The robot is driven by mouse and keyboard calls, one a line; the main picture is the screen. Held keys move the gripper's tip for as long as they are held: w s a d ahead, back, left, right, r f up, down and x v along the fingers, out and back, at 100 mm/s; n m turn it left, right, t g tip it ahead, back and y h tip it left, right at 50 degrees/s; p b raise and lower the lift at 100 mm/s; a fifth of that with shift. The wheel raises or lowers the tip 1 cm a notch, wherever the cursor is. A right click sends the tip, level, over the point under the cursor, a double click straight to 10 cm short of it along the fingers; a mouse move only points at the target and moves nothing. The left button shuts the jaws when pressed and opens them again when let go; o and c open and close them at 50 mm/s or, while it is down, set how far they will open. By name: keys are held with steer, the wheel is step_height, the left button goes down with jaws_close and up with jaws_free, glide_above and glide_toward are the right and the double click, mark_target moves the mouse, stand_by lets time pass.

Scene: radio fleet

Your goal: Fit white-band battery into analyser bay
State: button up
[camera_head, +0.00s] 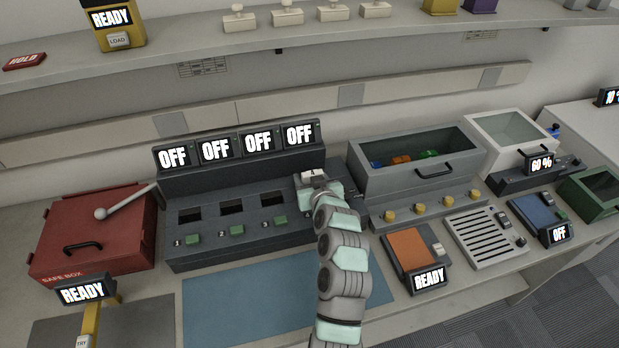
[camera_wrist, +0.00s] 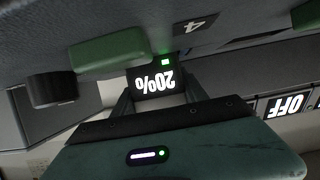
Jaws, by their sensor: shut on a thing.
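The analyser (camera_head: 240,238) is a dark grey unit with a row of numbered bays and OFF displays (camera_head: 299,134) above them. My gripper (camera_head: 318,188) is at its rightmost bay and covers that opening. In the wrist view a small lit 20% display with a green light (camera_wrist: 156,80) sits between the fingers, upside down, near the bay label 4 (camera_wrist: 187,27). How deep the battery sits in the bay is hidden, and I cannot make out its white band.
Green buttons (camera_head: 237,230) line the analyser's front. A red safe box (camera_head: 95,235) with a lever stands left, and a grey bin (camera_head: 410,170) with coloured items stands right. A blue mat (camera_head: 245,300) in front is clear. A shelf (camera_head: 240,50) runs above.

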steer(key=shift+f+b, duration=0.35)
steer(key=shift+f, duration=0.15)
steer(key=o, duration=1.4)
steer(key=shift+o, duration=1)
steer(key=shift+f, duration=0.1)
